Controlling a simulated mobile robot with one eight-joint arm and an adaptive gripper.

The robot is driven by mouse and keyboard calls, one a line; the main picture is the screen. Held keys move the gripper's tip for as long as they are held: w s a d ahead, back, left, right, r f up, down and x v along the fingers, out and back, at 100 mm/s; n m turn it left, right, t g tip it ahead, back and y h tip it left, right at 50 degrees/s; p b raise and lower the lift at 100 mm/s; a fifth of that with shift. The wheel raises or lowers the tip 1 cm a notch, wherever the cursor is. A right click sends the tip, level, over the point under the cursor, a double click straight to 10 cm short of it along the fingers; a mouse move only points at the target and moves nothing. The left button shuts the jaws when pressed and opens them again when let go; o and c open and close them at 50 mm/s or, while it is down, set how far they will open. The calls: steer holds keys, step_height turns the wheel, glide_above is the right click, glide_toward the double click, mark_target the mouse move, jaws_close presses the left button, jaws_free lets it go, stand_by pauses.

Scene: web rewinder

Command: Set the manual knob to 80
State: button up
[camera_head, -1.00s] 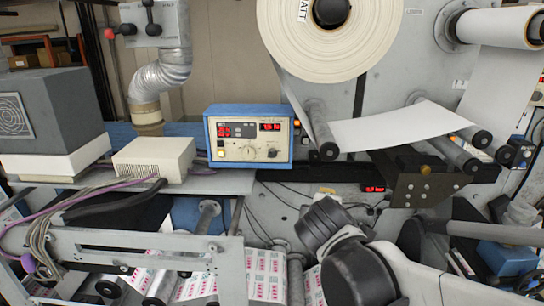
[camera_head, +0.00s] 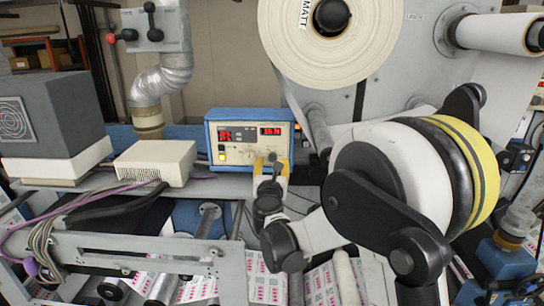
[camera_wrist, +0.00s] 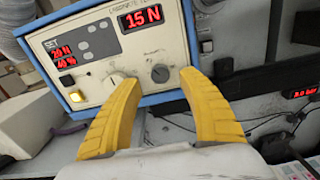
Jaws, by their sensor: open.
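The control box (camera_head: 231,132) has a blue frame and a cream front panel, with red displays. In the wrist view the box (camera_wrist: 190,20) shows 15 N on the large display (camera_wrist: 141,18) and smaller red readings at left, apparently 20 N and 40 %. My gripper (camera_wrist: 160,80) has two yellow fingers, open and empty. In the picture the knob lies between the fingertips, apparently without contact. In the head view my gripper (camera_head: 271,163) covers the knob.
A white box (camera_head: 155,162) stands left of the control box. A large paper roll (camera_head: 290,50) hangs above right. Cables run below the panel.

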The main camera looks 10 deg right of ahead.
mark_target(273, 159)
steer(key=shift+p+x, duration=0.35)
steer(key=shift+x, duration=1.5)
steer(key=shift+s, duration=0.1)
jaws_close()
steer(key=shift+m+b, duration=0.3)
steer(key=shift+b, duration=0.1)
